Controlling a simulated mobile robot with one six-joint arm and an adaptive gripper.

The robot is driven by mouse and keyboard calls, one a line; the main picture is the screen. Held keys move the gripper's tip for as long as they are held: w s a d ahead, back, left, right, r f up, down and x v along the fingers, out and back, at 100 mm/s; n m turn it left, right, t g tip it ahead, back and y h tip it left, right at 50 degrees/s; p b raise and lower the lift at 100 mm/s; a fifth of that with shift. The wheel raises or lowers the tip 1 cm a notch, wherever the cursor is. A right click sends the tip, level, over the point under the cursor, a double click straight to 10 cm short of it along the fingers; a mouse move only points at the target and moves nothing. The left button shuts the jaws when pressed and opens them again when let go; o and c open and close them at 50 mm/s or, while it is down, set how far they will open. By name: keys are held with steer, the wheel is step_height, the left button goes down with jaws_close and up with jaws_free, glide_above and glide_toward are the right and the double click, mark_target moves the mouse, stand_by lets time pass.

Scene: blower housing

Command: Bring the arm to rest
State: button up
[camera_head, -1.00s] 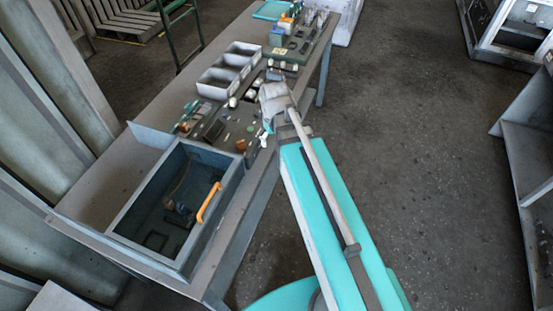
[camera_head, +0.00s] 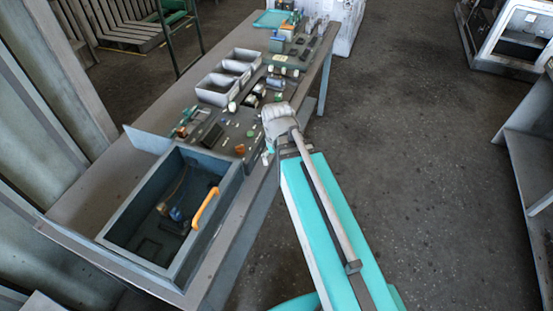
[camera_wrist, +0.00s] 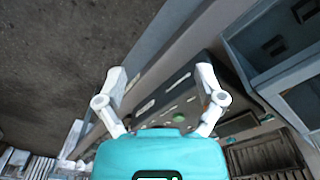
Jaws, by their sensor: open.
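My gripper (camera_wrist: 160,85) is open and empty in the wrist view, its two white fingers spread apart over the edge of the workbench, with a dark panel and the floor beyond. In the head view my turquoise arm reaches from the bottom toward the bench's right edge; its grey wrist (camera_head: 280,122) hangs beside that edge. The fingers are mostly hidden there. The workbench (camera_head: 85,203) runs from lower left to upper middle.
A housing box (camera_head: 232,190) with an orange handle (camera_head: 205,208) stands at the bench's near end. A dark panel with small parts (camera_head: 222,134), grey bins (camera_head: 215,90) and a teal tray (camera_head: 270,19) lie farther along. Open floor (camera_head: 400,130) lies right of the bench.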

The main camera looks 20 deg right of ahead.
steer(key=shift+s, duration=0.1)
steer(key=s, duration=0.3)
steer(key=shift+s+m+g, duration=0.15)
steer(key=shift+m+g, duration=0.15)
steer(key=shift+m, duration=0.1)
steer(key=shift+c, duration=0.4)
stand_by(1.4)
